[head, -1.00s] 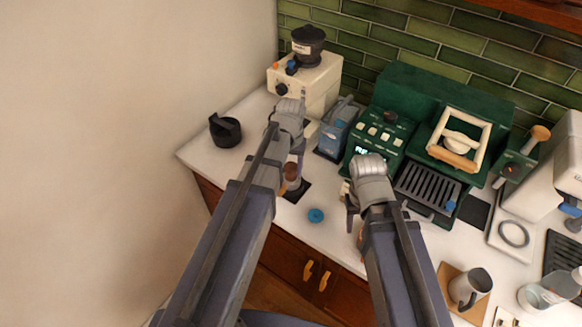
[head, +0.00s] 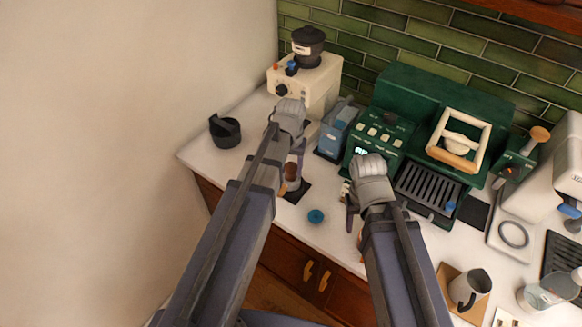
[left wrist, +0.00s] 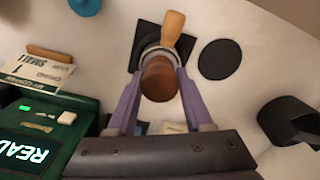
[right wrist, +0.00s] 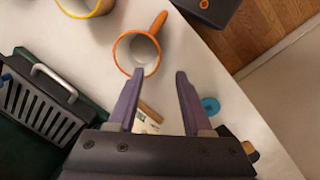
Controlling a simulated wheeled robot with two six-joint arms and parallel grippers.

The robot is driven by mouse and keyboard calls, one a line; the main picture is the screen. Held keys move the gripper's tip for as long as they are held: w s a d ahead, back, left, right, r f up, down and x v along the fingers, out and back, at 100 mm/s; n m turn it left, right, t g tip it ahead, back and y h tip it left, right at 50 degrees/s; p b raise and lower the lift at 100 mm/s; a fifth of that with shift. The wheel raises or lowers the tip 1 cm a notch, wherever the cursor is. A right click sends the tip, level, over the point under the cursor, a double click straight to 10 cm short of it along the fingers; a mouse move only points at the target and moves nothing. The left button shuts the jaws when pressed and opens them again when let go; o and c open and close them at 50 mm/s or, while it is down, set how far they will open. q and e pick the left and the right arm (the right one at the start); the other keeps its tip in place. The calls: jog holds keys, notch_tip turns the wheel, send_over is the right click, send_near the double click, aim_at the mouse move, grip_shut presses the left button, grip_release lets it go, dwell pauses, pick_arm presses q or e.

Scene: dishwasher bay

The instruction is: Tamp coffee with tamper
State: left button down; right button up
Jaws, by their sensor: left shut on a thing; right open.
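My left gripper (left wrist: 160,95) is shut on the tamper's brown rounded handle (left wrist: 158,80), seen from above in the left wrist view. Directly under it is a metal rim with a light wooden portafilter handle (left wrist: 172,28), on a black square mat (left wrist: 147,38). The tamper hides the coffee and most of the basket, so I cannot tell how deep its base sits. In the head view the tamper (head: 292,170) stands upright over the mat (head: 303,193). My right gripper (right wrist: 158,85) is open and empty, near an orange-rimmed cup (right wrist: 138,54).
The green espresso machine (head: 430,110) stands at the back right, the cream grinder (head: 318,85) at the back left. A black knock-box-like container (head: 225,132) is at the left. A blue disc (head: 316,216) lies near the front edge. A metal pitcher (head: 468,288) stands front right.

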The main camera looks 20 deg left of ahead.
pick_arm(q)
jog(key=shift+r+p, duration=3.15)
jog(key=shift+r, duration=0.2)
